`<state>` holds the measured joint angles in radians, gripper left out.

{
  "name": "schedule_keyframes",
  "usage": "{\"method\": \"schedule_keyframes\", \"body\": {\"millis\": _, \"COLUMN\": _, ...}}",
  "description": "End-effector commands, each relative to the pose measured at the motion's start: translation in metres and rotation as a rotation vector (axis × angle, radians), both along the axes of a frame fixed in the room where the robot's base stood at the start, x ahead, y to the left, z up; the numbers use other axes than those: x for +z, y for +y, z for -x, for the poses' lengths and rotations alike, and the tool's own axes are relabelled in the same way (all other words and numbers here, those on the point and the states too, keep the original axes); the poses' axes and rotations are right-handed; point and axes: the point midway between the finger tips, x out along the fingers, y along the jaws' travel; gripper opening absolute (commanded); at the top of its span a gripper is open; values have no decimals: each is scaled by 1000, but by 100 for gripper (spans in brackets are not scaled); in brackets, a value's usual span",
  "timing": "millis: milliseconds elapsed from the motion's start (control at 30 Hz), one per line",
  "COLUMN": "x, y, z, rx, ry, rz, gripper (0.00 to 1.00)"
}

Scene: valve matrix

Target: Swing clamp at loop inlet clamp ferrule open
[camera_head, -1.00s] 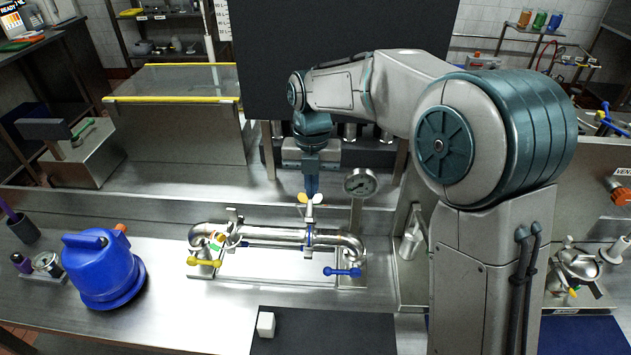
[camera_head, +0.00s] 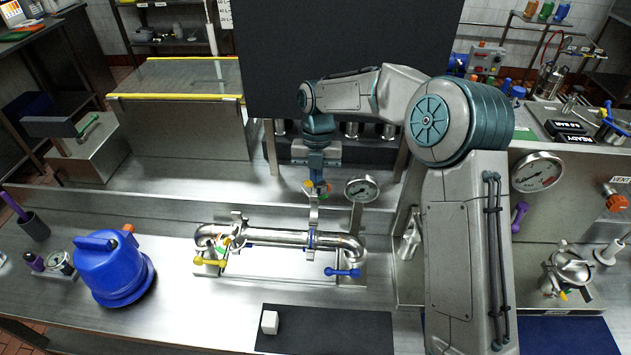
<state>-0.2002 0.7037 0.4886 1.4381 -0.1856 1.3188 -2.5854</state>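A polished pipe loop (camera_head: 275,237) stands on the bench, with a yellow-handled valve (camera_head: 210,261) at its left and a blue-handled valve (camera_head: 342,272) at its right. One clamp (camera_head: 312,212) is on the right part of the pipe; a silver part of it stands up from the blue ring on the pipe. A second clamp (camera_head: 238,226) is at the left bend. I cannot tell which is the loop inlet clamp. My gripper (camera_head: 318,188) points down above the right clamp, close to its raised top and a small orange and yellow piece. Its fingers are too small to read.
A round gauge (camera_head: 361,188) stands just right of my gripper. A blue jug (camera_head: 112,268) is on the left of the bench. A white block (camera_head: 270,322) sits on a dark mat (camera_head: 335,330) in front. The bench between jug and pipe is clear.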

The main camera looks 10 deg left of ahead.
Motion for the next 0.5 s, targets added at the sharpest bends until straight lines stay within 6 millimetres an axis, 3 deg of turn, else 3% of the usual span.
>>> {"method": "schedule_keyframes", "body": {"millis": 500, "x": -18, "y": 1, "z": -8, "rx": 0, "ry": 0, "rz": -1, "gripper": 0}}
